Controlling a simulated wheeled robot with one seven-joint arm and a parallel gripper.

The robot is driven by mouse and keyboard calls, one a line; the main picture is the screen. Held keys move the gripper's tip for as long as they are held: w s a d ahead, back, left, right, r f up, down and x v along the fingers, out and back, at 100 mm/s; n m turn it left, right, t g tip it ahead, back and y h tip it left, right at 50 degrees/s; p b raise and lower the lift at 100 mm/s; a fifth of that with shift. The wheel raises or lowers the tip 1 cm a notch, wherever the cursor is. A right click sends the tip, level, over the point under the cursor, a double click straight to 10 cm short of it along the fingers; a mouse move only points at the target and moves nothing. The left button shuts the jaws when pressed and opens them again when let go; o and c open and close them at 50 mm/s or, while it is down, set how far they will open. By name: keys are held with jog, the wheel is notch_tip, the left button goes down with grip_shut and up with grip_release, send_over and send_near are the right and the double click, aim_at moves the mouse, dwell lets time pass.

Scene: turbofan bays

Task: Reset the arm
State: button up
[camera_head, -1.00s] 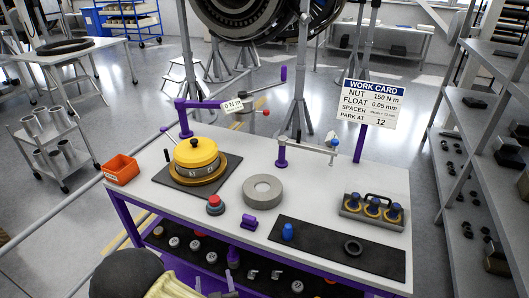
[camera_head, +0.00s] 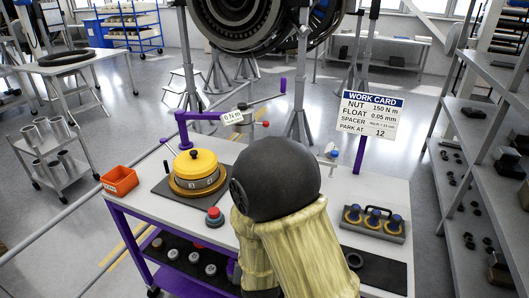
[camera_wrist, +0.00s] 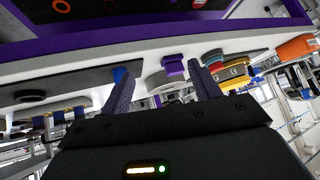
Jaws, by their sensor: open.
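My gripper (camera_wrist: 160,90) shows in the wrist view with its two purple fingers spread apart and nothing between them. In the head view my gripper is hidden; my own arm, with a dark round joint and a pale yellow sleeve, stands in front of the middle of the workbench (camera_head: 150,203). The wrist view is steeply tilted and shows the bench's purple edge along the top.
On the bench are an orange bin (camera_head: 120,180), a yellow-capped unit (camera_head: 196,165), a red button (camera_head: 214,216) and a tray of blue-topped parts (camera_head: 372,222). A work card (camera_head: 372,114) stands at the back. Shelves (camera_head: 470,180) stand at the right. My arm covers the bench middle.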

jog(key=s+d+r+g, duration=0.3)
jog(key=s+d+r, duration=0.1)
jog(key=d, duration=0.5)
jog(key=s+d+r+g+h, duration=0.1)
jog(key=s+d+r+g, duration=0.2)
jog(key=d, duration=0.6)
notch_tip(320, 180, up, 3)
jog(key=shift+s+r+n, duration=0.1)
jog(key=shift+s+n, duration=0.3)
jog(key=shift+s, duration=0.75)
